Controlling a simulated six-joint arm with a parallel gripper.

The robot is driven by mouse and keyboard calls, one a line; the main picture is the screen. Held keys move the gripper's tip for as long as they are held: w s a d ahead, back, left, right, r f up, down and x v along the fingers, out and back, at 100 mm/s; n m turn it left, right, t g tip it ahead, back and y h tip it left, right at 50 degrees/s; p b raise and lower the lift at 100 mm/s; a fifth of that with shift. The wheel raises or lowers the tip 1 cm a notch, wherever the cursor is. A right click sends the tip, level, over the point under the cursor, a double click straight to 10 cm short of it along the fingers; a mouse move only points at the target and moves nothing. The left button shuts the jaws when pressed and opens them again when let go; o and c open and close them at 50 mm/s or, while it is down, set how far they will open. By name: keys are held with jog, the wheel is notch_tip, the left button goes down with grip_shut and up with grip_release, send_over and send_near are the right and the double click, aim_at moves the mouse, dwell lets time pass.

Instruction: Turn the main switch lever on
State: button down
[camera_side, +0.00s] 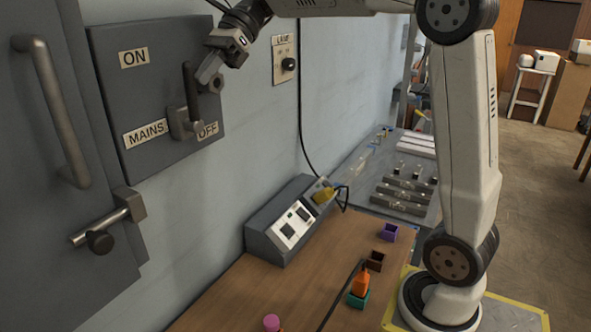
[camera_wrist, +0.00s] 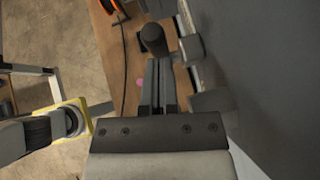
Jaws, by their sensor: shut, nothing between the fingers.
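The main switch is a dark grey panel (camera_side: 150,85) on the wall, with ON at its upper left, MAINS at its lower left and OFF at its lower right. Its dark lever (camera_side: 190,88) rises from a grey bracket (camera_side: 181,124) beside OFF and points up in the side view. My gripper (camera_side: 205,74) is shut and empty, just right of the lever's upper part. In the wrist view the fingers (camera_wrist: 158,85) reach toward the lever's rounded end (camera_wrist: 153,38). I cannot tell whether they touch it.
A grey cabinet door with a bar handle (camera_side: 55,110) and a latch (camera_side: 110,222) stands at left. A lamp switch (camera_side: 285,60) is on the wall at right. Below, a wooden bench (camera_side: 225,300) holds a sloped socket box (camera_side: 285,225) and small coloured blocks. A cable hangs along the wall.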

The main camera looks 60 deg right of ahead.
jog(key=d+f+v, duration=0.1)
jog(key=v, duration=1.2)
jog(key=shift+s, duration=0.2)
jog(key=shift+f, duration=0.1)
